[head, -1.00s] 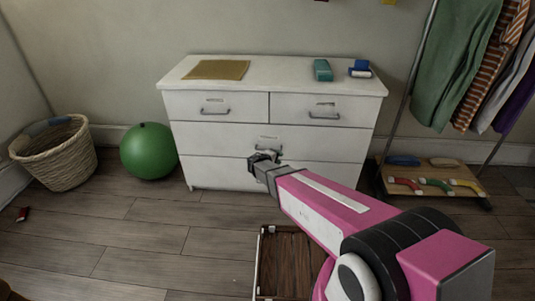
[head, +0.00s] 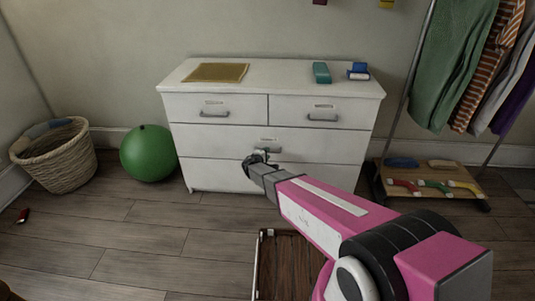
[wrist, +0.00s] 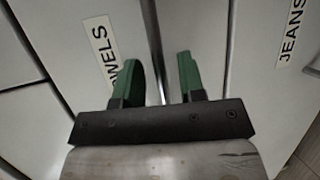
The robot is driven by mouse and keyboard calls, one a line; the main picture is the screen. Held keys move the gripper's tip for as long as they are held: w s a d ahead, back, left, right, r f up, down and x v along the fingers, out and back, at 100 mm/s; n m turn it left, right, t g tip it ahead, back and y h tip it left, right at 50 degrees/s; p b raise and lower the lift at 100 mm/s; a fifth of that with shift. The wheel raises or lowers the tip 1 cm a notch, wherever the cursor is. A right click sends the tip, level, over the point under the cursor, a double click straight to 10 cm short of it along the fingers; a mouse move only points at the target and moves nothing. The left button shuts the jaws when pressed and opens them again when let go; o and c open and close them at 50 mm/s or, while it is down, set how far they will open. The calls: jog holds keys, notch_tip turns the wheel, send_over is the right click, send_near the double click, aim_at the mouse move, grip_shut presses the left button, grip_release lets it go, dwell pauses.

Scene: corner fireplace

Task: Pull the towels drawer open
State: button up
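The white dresser's wide middle drawer (head: 330,143) is shut, with a small label and a grey handle (head: 272,150) partly hidden by my gripper. In the wrist view, the label on the towels drawer (wrist: 100,52) reads "WELS", its start hidden or cut off. My gripper (head: 254,160) is at the handle's left part in the head view. In the wrist view, its two green fingers (wrist: 160,78) are apart, with a narrow grey bar (wrist: 153,40), apparently the handle, between them. Gaps show on both sides of the bar. The drawer below (wrist: 280,85) is labelled "JEANS".
A green ball (head: 148,153) and a wicker basket (head: 58,160) stand left of the dresser. A clothes rack (head: 405,90) stands right. A dark wooden box (head: 288,265) is on the floor near my arm. Floor before the dresser is mostly clear.

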jog(key=shift+x, duration=0.85)
jog(key=shift+c, duration=0.4)
grip_shut()
jog(key=s, duration=3.1)
jog(key=shift+s+a, duration=0.25)
jog(key=shift+a, duration=0.25)
jog(key=shift+o, duration=0.4)
grip_release()
jog(key=v, duration=1)
jog(key=shift+s+a, duration=0.2)
jog(key=shift+s, duration=0.15)
